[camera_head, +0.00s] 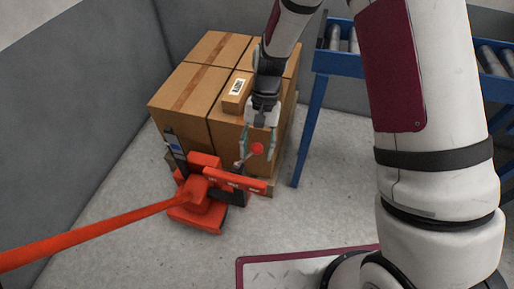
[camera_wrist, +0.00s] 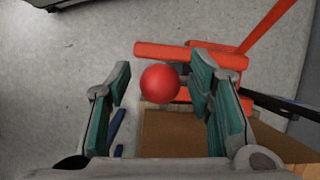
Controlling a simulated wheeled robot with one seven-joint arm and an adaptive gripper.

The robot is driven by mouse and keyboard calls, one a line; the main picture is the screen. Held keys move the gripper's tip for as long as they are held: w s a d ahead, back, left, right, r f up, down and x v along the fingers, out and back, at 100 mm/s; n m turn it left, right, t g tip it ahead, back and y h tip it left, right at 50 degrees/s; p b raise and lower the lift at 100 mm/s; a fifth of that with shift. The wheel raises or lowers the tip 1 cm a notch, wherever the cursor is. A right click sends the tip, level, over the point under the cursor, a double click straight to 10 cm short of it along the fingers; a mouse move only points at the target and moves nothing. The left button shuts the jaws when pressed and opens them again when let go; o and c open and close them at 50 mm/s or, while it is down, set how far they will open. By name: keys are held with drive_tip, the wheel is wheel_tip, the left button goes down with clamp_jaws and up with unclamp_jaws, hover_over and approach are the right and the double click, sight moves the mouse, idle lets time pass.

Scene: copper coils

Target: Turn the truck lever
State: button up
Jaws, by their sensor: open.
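The truck is an orange-red pallet truck (camera_head: 199,215) with a long handle (camera_head: 95,236) reaching to the lower left in the head view. The lever ends in a red ball knob (camera_head: 257,149) on a short rod to the right of the truck's body. My gripper (camera_head: 259,152) points down at the knob, with its fingers on either side of it. In the wrist view my gripper (camera_wrist: 163,95) is open, and the red knob (camera_wrist: 160,83) shows between the two green-padded fingers, apart from both. The lever's rod is hidden behind the knob there.
Cardboard boxes (camera_head: 188,93) stand on a pallet just behind the truck, with a small labelled box (camera_head: 237,93) on top. A blue roller conveyor (camera_head: 340,60) stands to the right. Grey walls (camera_head: 70,90) close the left and back. The floor (camera_head: 130,200) around the truck is clear.

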clamp_jaws()
